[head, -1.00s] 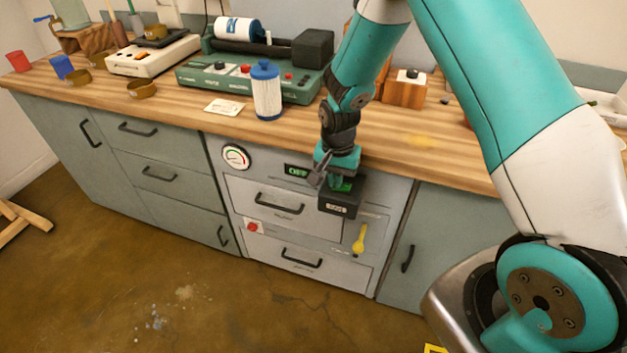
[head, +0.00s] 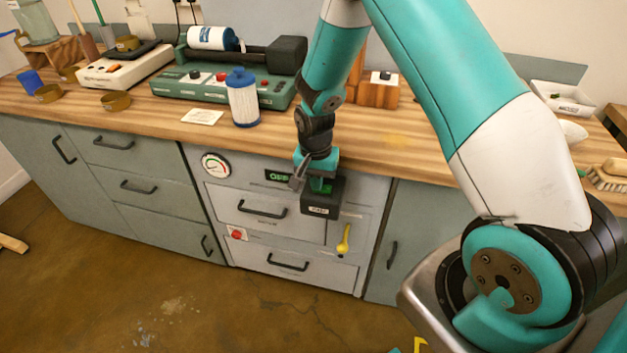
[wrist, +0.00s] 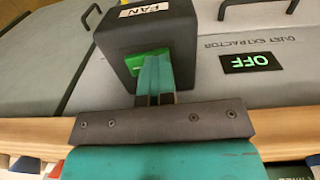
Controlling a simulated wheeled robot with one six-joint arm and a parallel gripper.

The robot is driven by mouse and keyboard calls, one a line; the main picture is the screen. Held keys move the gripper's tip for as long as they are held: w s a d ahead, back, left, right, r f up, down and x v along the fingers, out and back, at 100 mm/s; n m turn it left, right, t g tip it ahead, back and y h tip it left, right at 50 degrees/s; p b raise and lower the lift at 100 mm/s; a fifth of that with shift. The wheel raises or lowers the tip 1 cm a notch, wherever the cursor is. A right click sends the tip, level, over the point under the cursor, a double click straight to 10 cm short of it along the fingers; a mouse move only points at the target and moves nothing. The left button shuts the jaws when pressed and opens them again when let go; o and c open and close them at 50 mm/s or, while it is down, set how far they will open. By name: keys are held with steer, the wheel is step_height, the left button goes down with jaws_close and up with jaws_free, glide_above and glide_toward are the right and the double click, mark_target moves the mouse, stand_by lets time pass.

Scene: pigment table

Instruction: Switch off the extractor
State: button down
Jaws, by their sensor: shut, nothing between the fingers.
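The dust extractor panel (head: 360,205) is a grey front set into the bench. A black switch box labelled FAN (wrist: 185,25) sticks out from it, and the box also shows in the head view (head: 321,208). A green rocker (wrist: 148,62) is on the box's face. The display (wrist: 250,62) reads OFF in green letters; in the head view it is partly hidden by my gripper. My gripper (wrist: 155,72) is shut and empty. Its fingertips are at the green rocker and appear to touch it; they cover part of it.
A gauge (head: 215,163), a red knob (head: 237,234) and a yellow lever (head: 344,240) are on the same front. Drawer handles (head: 262,210) stick out. A blue-and-white filter (head: 243,98) stands on the worktop (head: 150,118) above. The floor in front is clear.

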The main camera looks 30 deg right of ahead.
steer(key=r+p, duration=0.1)
steer(key=r, duration=0.1)
steer(key=r+p, duration=0.2)
steer(key=r, duration=0.1)
steer(key=shift+w+a+r, duration=0.1)
steer(key=shift+w+a, duration=0.05)
steer(key=shift+w, duration=0.05)
step_height(320, 180, up, 9)
steer(key=shift+w+a+b, duration=0.35)
steer(key=shift+a+b, duration=0.05)
steer(key=s+a+r+n+y, duration=0.1)
steer(key=s+a+r+n, duration=0.3)
steer(key=s, duration=0.4)
steer(key=s+a+r+n+y, duration=0.2)
steer(key=s+a+r+n, duration=0.3)
steer(key=s, duration=0.3)
steer(key=s+a+r+n+y, duration=0.1)
steer(key=s+a+r+n, duration=0.4)
steer(key=s, duration=0.4)
steer(key=shift+a+r+n+y, duration=0.3)
steer(key=shift+r+n, duration=0.35)
steer(key=shift+n, duration=0.45)
